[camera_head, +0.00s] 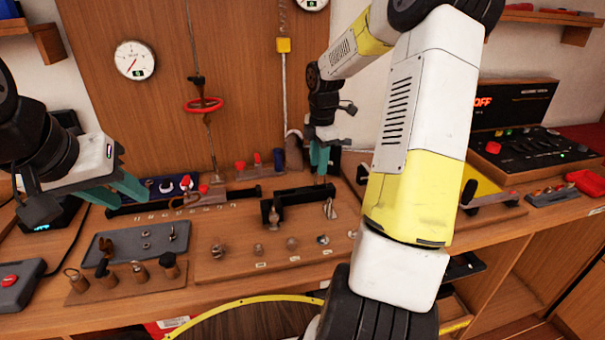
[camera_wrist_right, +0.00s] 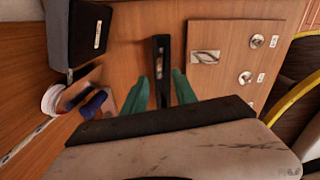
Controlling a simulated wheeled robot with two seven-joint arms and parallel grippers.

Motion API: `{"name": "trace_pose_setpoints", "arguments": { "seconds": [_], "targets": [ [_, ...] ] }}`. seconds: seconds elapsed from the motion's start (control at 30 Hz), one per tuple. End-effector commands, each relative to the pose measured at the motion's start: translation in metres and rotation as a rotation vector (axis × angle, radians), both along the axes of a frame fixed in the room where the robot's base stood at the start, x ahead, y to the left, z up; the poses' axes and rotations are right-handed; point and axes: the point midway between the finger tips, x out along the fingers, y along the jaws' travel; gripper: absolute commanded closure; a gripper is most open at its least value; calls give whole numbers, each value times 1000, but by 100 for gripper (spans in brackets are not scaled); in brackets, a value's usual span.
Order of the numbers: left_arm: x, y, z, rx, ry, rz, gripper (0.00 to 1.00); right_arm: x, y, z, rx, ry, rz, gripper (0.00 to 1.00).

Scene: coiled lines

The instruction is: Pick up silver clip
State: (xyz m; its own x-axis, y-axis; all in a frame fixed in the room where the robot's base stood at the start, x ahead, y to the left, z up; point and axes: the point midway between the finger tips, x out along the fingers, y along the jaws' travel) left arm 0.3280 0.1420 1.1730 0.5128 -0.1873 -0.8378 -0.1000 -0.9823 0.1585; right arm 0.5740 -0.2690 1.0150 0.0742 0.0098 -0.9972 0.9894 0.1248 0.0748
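A small shiny silver piece, which looks like the silver clip (camera_head: 329,209), lies on the wooden board by the right end of a black bar (camera_head: 300,193). It also shows in the right wrist view (camera_wrist_right: 205,57), to the right of the bar. My right gripper (camera_head: 319,158) points down above the bar's right end. In the right wrist view its teal fingers (camera_wrist_right: 161,88) are apart, with the bar (camera_wrist_right: 162,50) showing between and beyond them. A small metallic bit shows in the bar's slot. My left gripper (camera_head: 122,190) is open and empty at the left, above the bench.
The wooden board (camera_head: 220,268) carries several small metal knobs. A control box (camera_head: 520,140) is at the right. Blue, white and red items (camera_wrist_right: 93,103) lie left of the right fingers.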

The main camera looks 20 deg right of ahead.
Motion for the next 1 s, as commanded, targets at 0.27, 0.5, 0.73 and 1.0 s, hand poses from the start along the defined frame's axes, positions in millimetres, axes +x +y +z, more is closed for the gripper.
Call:
{"name": "trace_pose_setpoints", "arguments": {
  "seconds": [0.27,0.5,0.73,1.0],
  "targets": [
    [0,0,0,0,0,0,68,2,3,-36,1,2,0,66],
    [0,0,0,0,0,0,68,3,3,-38,-1,0,-1,66],
    [0,0,0,0,0,0,68,3,3,-38,-1,0,-1,100],
    [0,0,0,0,0,0,68,3,3,-37,-1,-1,-1,100]
  ]
}}
